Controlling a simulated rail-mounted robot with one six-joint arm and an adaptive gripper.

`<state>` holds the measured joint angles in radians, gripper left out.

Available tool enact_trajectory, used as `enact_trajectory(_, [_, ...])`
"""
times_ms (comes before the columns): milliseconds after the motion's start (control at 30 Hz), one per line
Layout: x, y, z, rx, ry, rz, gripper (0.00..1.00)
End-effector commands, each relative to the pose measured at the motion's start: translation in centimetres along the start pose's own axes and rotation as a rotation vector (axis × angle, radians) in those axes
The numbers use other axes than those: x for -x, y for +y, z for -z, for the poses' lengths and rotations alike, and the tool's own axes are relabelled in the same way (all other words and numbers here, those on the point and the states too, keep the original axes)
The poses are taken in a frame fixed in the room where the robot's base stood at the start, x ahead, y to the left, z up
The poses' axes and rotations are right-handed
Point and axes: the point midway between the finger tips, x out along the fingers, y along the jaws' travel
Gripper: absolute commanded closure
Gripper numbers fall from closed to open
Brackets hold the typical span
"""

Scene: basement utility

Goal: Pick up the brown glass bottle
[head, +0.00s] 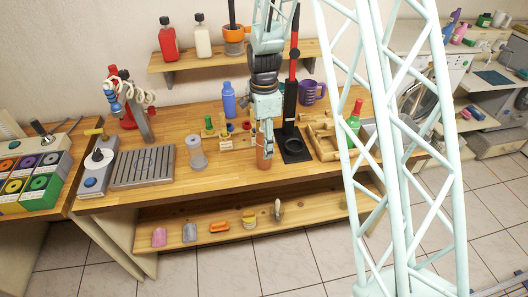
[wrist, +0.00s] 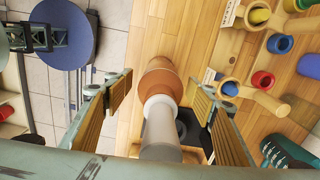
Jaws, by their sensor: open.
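The brown glass bottle (head: 264,158) stands upright near the front edge of the wooden workbench in the head view. My gripper (head: 266,124) is directly above it and hides its upper part. In the wrist view the bottle (wrist: 158,79) shows from above, with a brown body and a pale grey neck and cap reaching toward the camera. My gripper (wrist: 160,98) is open there, with one padded finger on each side of the bottle. Gaps show between the bottle and both fingers. Its base is hidden.
A black stand (head: 293,146) with a tall red-and-black post is close on the right. A wooden peg holder (wrist: 262,17) is close by in the wrist view. A clear jar (head: 196,153) and blue bottle (head: 229,99) stand to the left. A lower shelf (head: 205,233) lies below.

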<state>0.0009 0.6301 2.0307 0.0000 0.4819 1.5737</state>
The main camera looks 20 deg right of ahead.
Motion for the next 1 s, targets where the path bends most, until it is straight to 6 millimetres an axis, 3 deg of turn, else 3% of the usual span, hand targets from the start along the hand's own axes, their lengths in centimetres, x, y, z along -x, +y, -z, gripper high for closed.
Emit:
enact_trajectory(300, [-2.2, 0.0, 0.0, 0.000, 0.000, 0.000, 0.49])
enact_trajectory(900, [-2.3, -0.1, 0.0, 0.000, 0.000, 0.001, 0.49])
enact_trajectory(1000, [-2.3, -0.1, 0.0, 0.000, 0.000, 0.001, 0.56])
